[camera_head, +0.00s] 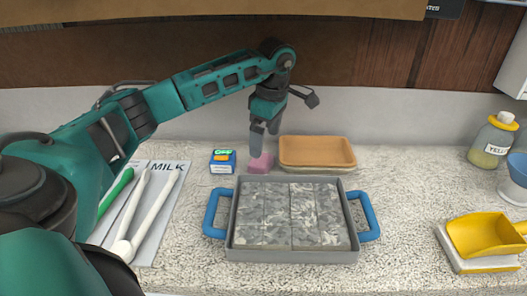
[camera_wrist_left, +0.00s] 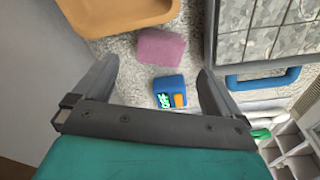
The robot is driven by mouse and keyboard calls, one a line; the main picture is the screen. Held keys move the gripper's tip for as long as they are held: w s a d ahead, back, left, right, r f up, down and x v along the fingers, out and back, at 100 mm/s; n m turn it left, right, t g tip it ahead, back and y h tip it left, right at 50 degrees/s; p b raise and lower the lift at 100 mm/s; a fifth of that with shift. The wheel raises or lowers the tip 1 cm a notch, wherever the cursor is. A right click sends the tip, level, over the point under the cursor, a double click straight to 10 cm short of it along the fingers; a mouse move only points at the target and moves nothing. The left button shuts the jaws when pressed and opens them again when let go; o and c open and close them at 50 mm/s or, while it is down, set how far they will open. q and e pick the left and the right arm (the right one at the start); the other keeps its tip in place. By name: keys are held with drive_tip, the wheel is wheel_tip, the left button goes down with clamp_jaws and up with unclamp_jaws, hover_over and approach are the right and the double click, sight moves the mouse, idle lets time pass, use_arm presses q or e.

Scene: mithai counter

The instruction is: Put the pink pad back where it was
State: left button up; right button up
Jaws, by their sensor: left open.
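The pink pad (camera_head: 262,163) lies on the speckled counter behind the grey tray, between a small blue device and an orange-tan tray. It also shows in the left wrist view (camera_wrist_left: 160,47), whole and beyond the fingertips. My left gripper (camera_head: 260,143) points down just over the pad in the head view. In the left wrist view my left gripper (camera_wrist_left: 155,72) is open with nothing between its fingers; the pad sits ahead of the gap. My right gripper is not in view.
The blue device (camera_head: 222,161) with a green display stands left of the pad. The orange-tan tray (camera_head: 317,141) is close on its right. The grey tray (camera_head: 292,256) with blue handles and grey slabs lies in front. White and green utensils lie left; a yellow scoop (camera_head: 484,236) lies right.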

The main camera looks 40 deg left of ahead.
sight(268, 162)
use_arm(q)
drive_tip(key=r, duration=0.5)
drive_tip(key=shift+w+d+r, duration=0.1)
drive_tip(key=shift+d, duration=0.25)
